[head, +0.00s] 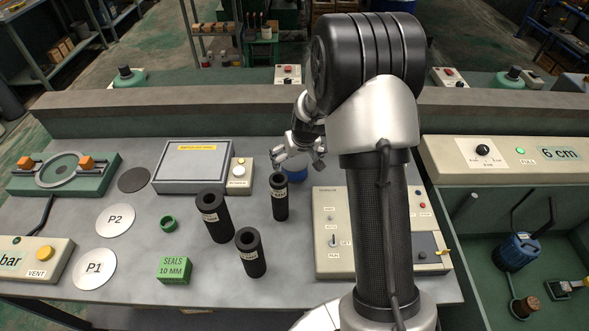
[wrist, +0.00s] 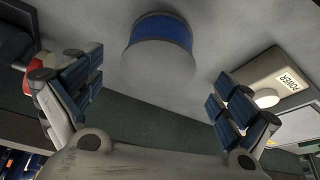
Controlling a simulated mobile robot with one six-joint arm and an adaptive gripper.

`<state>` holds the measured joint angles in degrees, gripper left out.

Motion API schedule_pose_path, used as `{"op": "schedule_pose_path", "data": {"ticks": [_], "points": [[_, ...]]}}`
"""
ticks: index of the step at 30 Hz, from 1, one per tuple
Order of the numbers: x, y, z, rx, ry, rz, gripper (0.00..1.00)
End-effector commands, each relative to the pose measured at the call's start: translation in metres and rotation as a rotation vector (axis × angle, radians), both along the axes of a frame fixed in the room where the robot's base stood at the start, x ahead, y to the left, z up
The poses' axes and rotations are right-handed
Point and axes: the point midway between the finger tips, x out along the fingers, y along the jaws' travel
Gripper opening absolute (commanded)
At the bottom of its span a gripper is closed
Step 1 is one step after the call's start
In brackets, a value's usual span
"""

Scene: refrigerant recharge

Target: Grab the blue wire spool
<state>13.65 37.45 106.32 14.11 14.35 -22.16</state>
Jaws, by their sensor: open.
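The blue wire spool (head: 296,174) stands on the grey bench, partly hidden behind a black cylinder and under my gripper in the head view. In the wrist view the spool (wrist: 161,30) shows as a blue band with a pale rim, at the top centre. My gripper (head: 298,161) is open and empty, at the spool in the head view. In the wrist view its two fingers (wrist: 158,88) are spread wide left and right, with the spool ahead of the gap. I see no finger touching it.
Several black cylinders (head: 214,216) stand just in front of the spool. A grey box (head: 193,167) and a power button box (head: 239,177) are to its left; the button box is near the right finger in the wrist view (wrist: 262,85). A control panel (head: 329,260) lies to the right.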

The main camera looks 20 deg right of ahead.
Motion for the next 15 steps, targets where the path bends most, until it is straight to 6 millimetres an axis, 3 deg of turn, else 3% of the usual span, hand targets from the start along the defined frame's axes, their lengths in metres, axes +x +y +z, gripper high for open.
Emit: {"op": "schedule_pose_path", "data": {"ticks": [15], "points": [[0.02, -0.003, -0.05, 0.001, 0.001, -0.001, 0.96]]}}
